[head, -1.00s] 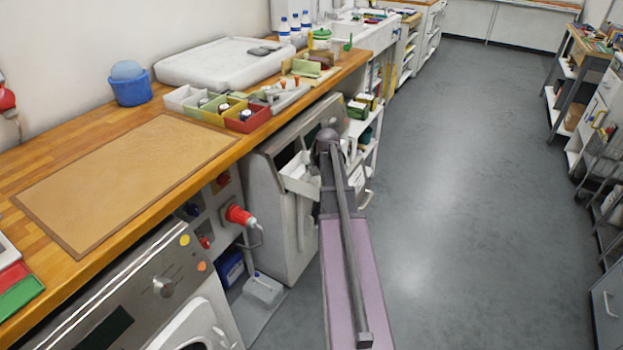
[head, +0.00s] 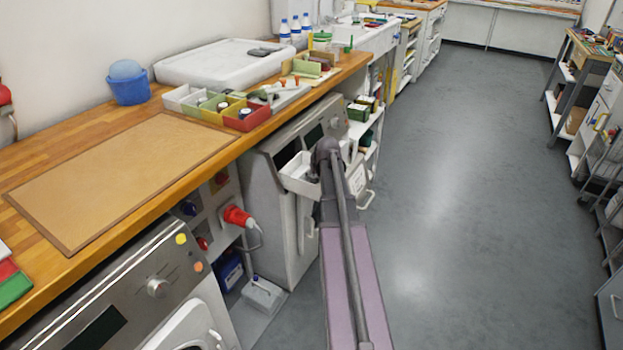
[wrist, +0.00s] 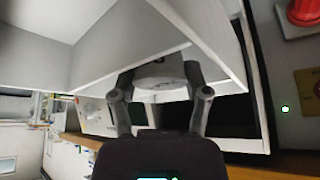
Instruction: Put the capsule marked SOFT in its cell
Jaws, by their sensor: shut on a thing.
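My gripper (wrist: 163,92) is shut on a pale, rounded piece (wrist: 160,84) between its two fingers in the wrist view. It looks like a capsule; no marking on it can be read. A white open tray or drawer (wrist: 125,45) with thin walls fills the upper part of that view, close against the held piece. Whether they touch, I cannot tell. In the head view this white drawer (head: 297,181) juts from the front of the grey machine, beside my arm. My arm hides the gripper and the held piece there.
A row of coloured bins holding small round pieces (head: 242,122) stands at the counter edge. A brown mat (head: 120,180) lies on the wooden counter. The grey machine (head: 265,215) stands below, a red plug (head: 237,215) to its left.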

